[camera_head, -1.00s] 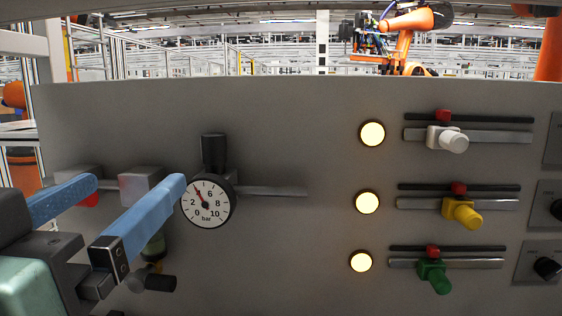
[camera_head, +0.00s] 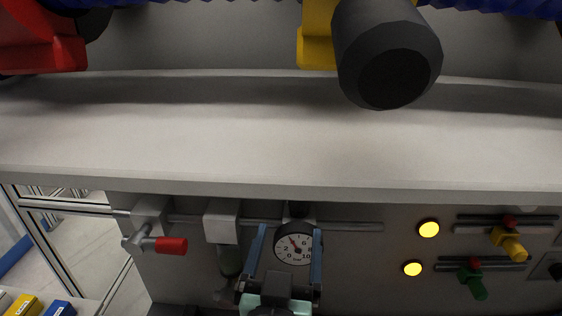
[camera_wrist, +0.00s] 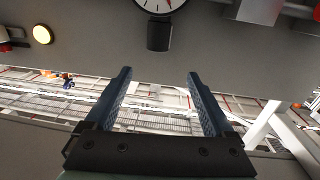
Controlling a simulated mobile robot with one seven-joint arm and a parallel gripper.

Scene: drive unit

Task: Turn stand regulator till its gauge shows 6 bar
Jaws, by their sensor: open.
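The stand regulator has a round white gauge (camera_head: 293,247) with a dark knob (camera_head: 299,210) above it, partly shadowed under a shelf. The needle points up-left, near 4 bar, below the 6 mark; the small dial makes the exact value hard to read. My gripper (camera_head: 289,231) is open and empty, its two blue fingers framing the gauge in the head view. In the wrist view the picture is upside down: the black knob (camera_wrist: 159,35) hangs below the gauge (camera_wrist: 160,4), beyond and between the lines of my open fingertips (camera_wrist: 158,75). No contact shows.
A pale shelf (camera_head: 280,135) juts out above the panel, with a large black-ended yellow part (camera_head: 388,60) and a red part (camera_head: 40,45) over it. Left of the gauge is a red-handled valve (camera_head: 170,245). Lit lamps (camera_head: 429,229) and yellow and green valves (camera_head: 508,242) are at right.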

